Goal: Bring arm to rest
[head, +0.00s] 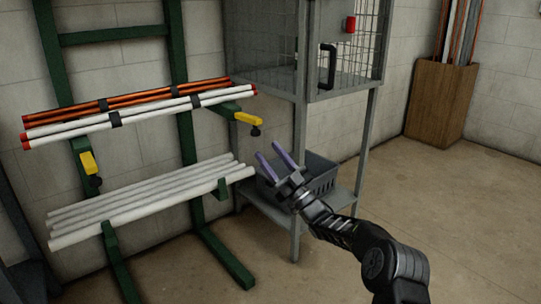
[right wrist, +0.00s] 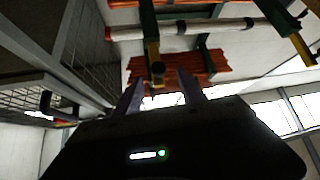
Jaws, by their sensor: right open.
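My right gripper (head: 277,163) is raised in front of the rack and cabinet in the head view. Its two purple-grey fingers are apart, with nothing between them. In the right wrist view the same gripper (right wrist: 163,88) shows its open fingers, with the rack's pipes and a yellow-tipped arm beyond them. My right arm reaches in from the lower right of the head view. My left gripper is not in view.
A green rack (head: 188,140) holds copper and white pipes (head: 130,106) above and grey-white pipes (head: 150,200) below. A mesh cabinet (head: 300,50) stands beside it, with a grey basket (head: 318,178) on its lower shelf. A wooden bin (head: 438,100) stands farther right. Floor at right is clear.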

